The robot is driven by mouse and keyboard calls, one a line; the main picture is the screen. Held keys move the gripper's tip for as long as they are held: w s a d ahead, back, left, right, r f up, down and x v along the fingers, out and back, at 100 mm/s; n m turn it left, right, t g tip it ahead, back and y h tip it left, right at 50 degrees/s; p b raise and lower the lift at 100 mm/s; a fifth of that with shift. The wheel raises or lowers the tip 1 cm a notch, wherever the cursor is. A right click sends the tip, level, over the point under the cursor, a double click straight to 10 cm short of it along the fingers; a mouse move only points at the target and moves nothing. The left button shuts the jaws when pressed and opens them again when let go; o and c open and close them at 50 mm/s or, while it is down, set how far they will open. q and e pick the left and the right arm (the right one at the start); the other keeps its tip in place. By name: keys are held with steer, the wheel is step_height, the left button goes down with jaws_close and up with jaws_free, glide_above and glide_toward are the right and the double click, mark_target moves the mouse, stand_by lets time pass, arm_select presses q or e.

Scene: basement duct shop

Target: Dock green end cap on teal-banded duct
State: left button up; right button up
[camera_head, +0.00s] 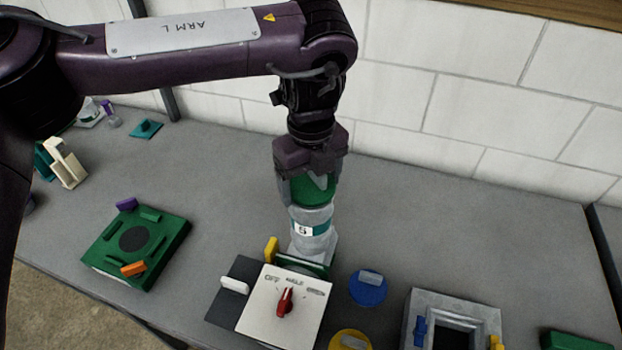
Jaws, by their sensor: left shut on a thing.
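The green end cap (312,192) is held in my left gripper (309,176), which points straight down with its fingers shut around the cap. Directly below it stands the grey duct (313,243), upright, with a teal band (321,228) and a white numbered label. The cap appears in line with the duct's upper end. I cannot tell whether it is fully seated or only touching the rim. The duct's foot is partly hidden behind the white dial box. My right gripper is not in view.
A white dial box (262,318) with a red knob (286,300) stands in front of the duct. Blue (367,291) and yellow (349,343) discs and a grey open frame (419,303) are to the right. A green fixture (164,248) lies left. The bench's back right is clear.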

mark_target(311, 184)
arm_select(q)
steer(key=shift+r+p, duration=0.1)
steer(key=shift+p, duration=0.45)
stand_by(0.9)
steer(key=shift+f+b, duration=0.45)
steer(key=shift+f, duration=0.2)
steer(key=o, duration=0.7)
steer(key=shift+o, duration=0.2)
steer(key=shift+r, duration=0.1)
step_height(311, 184, up, 9)
steer(key=p, duration=0.8)
steer(key=shift+f+p, duration=0.2)
steer(key=shift+p, duration=0.2)
steer(key=shift+r, duration=1.1)
